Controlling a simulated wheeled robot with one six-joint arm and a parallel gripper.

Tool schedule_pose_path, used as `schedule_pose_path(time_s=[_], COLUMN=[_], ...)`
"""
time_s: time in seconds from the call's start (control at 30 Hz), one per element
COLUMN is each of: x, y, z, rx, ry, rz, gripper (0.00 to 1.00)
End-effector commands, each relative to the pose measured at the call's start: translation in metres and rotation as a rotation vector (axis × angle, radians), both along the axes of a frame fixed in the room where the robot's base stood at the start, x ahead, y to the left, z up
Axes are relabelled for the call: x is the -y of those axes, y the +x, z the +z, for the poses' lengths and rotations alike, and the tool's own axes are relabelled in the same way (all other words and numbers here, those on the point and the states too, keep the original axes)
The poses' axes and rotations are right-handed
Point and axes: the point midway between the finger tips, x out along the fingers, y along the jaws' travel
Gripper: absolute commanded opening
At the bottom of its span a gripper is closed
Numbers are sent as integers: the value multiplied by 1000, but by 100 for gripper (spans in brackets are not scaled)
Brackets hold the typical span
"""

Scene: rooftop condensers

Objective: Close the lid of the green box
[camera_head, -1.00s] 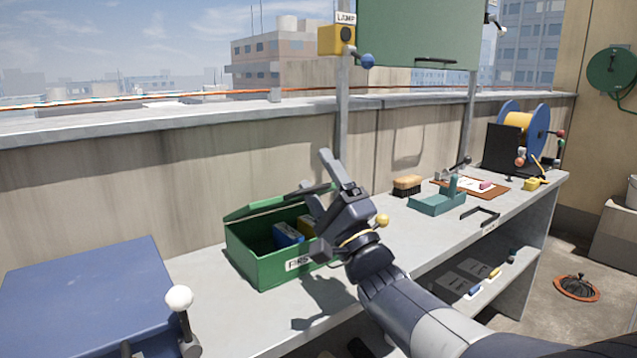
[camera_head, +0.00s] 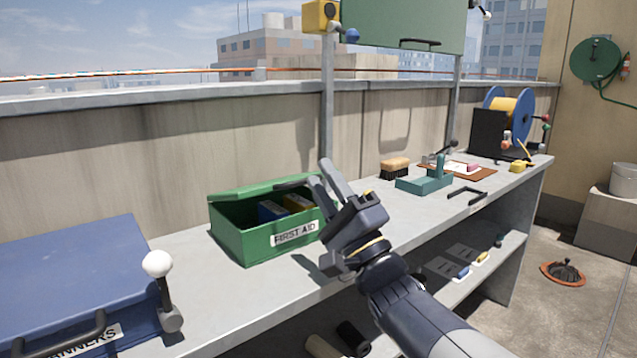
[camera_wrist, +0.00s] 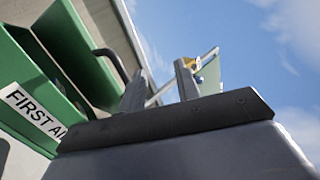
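The green box (camera_head: 235,235) stands on the grey bench with a FIRST AID label on its front. Its lid (camera_head: 250,191) is partly open, tilted up from the back edge, with a dark handle (camera_head: 288,185). A blue item and a yellow item show inside under the lid. My gripper (camera_head: 320,173) is at the box's right front, its fingers pointing up beside the lid's right end. In the wrist view the two fingers (camera_wrist: 160,82) stand apart with nothing between them, and the lid (camera_wrist: 77,42) and its handle (camera_wrist: 112,62) are left of them. Whether a finger touches the handle is unclear.
A blue box (camera_head: 70,275) with a white-knobbed lever (camera_head: 158,265) stands to the left. A brush (camera_head: 395,167), a teal tray (camera_head: 425,183) and a cable reel (camera_head: 515,110) are to the right. A post (camera_head: 327,100) rises behind the bench.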

Motion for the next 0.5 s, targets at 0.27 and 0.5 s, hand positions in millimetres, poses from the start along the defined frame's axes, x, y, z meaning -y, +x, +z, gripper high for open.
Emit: schedule_pose_path(time_s=[0.27,0.5], x=[7,12], y=[-10,-19], z=[-19,-33], rx=[-4,-6], ry=[-3,-3], rz=[0,1], gripper=[31,31])
